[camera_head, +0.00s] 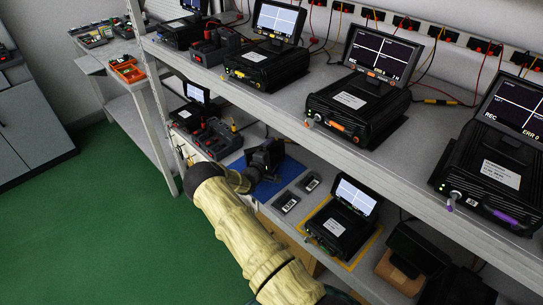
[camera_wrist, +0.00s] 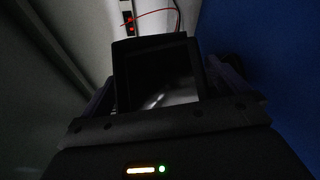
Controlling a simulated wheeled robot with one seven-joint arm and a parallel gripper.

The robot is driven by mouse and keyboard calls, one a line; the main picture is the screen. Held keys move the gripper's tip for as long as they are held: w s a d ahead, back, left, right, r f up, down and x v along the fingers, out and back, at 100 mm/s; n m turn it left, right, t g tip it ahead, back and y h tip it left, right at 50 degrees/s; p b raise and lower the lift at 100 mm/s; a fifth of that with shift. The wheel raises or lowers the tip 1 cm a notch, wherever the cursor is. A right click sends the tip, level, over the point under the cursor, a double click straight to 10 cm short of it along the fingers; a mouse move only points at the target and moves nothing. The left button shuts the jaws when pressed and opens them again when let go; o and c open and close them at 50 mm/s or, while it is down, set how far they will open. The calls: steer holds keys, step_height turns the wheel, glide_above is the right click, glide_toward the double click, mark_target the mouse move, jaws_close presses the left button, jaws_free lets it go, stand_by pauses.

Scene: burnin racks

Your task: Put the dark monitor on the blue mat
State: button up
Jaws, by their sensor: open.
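In the wrist view a dark monitor (camera_wrist: 157,75), its screen unlit, stands ahead between the fingers of my open gripper (camera_wrist: 160,92). Whether the fingers touch it cannot be told. The blue mat (camera_wrist: 275,60) fills the right of that view. In the head view my gripper (camera_head: 243,178) reaches onto the lower shelf, at the left part of the blue mat (camera_head: 287,176). A dark shape (camera_head: 267,153) just beyond it seems to be the monitor. My arm hides part of the mat, and whether the monitor rests on it is unclear.
A lit monitor (camera_head: 342,223) stands in a yellow outline to the right, with small labelled blocks (camera_head: 287,201) between. A dark unit (camera_head: 411,248) sits further right. Devices (camera_head: 216,138) stand left of the mat. The upper shelf (camera_head: 284,96), with several lit units, overhangs the area.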

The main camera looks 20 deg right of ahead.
steer(key=v, duration=1.2)
steer(key=shift+a, duration=0.1)
steer(key=shift+r, duration=0.1)
steer(key=s+d+r+m+g+y, duration=0.1)
steer(key=s+r+m+g, duration=0.2)
steer(key=s+g, duration=0.3)
steer(key=s+d+r+m+g+y, duration=0.1)
steer(key=s+r+m+g+y, duration=0.2)
steer(key=s, duration=0.5)
steer(key=s+a+r+m+t+y, duration=0.1)
steer(key=s+a+r+m+y, duration=0.2)
steer(key=s+a+r+y, duration=0.5)
steer(key=s+a+r, duration=0.5)
steer(key=s+r, duration=0.1)
steer(key=s, duration=0.1)
steer(key=shift+a+m+t+y, duration=0.3)
steer(key=shift+a+y, duration=0.05)
steer(key=shift+y, duration=0.05)
steer(key=shift+s, duration=0.15)
